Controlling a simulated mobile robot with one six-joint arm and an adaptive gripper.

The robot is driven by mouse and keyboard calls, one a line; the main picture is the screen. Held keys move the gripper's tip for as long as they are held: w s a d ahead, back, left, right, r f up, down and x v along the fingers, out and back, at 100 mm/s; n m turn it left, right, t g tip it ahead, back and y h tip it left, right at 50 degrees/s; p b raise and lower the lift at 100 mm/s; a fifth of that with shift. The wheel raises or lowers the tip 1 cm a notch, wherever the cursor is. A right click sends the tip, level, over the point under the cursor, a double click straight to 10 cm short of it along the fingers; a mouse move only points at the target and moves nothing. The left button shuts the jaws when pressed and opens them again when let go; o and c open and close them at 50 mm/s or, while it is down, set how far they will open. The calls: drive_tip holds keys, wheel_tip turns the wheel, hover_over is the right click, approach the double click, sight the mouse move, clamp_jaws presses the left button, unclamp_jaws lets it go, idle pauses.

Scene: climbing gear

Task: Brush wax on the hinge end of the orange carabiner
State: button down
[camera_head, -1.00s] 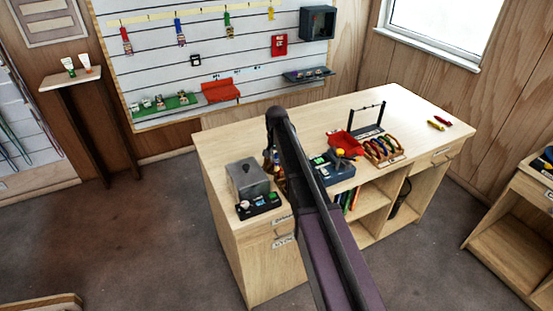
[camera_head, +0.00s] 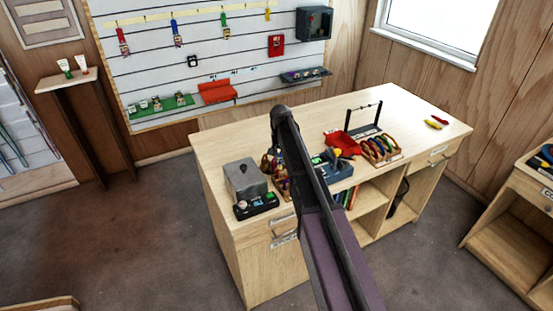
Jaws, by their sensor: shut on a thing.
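My arm crosses the middle of the view and ends over the workbench (camera_head: 225,150). My gripper and whatever it holds are hidden behind the arm. Several coloured carabiners stand in a rack (camera_head: 383,150) on the right part of the bench. More coloured gear (camera_head: 270,164) shows just left of my arm, partly covered by it. The orange carabiner and its hinge end cannot be told apart at this size. No wax brush can be made out for certain.
A grey box (camera_head: 244,178) and a black device (camera_head: 256,206) stand at the bench's left end. A blue device (camera_head: 335,168), a red tray (camera_head: 340,140) and a black frame (camera_head: 364,120) stand near the rack. Yellow and red pieces (camera_head: 435,124) lie far right. The back-left bench top is clear.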

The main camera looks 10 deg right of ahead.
drive_tip(key=shift+w+d, duration=0.25)
drive_tip(key=shift+d, duration=0.4)
drive_tip(key=shift+r, duration=0.15)
drive_tip(key=shift+s+a, duration=0.1)
drive_tip(key=shift+a, duration=0.1)
drive_tip(key=a, duration=0.1)
drive_tip(key=s+a, duration=0.1)
drive_tip(key=a, duration=0.1)
drive_tip(key=shift+a, duration=0.3)
idle(0.3)
drive_tip(key=shift+r+p, duration=2.9)
drive_tip(key=shift+p, duration=0.2)
drive_tip(key=shift+r, duration=0.1)
drive_tip(key=shift+r+p, duration=1.45)
drive_tip(key=shift+p, duration=0.05)
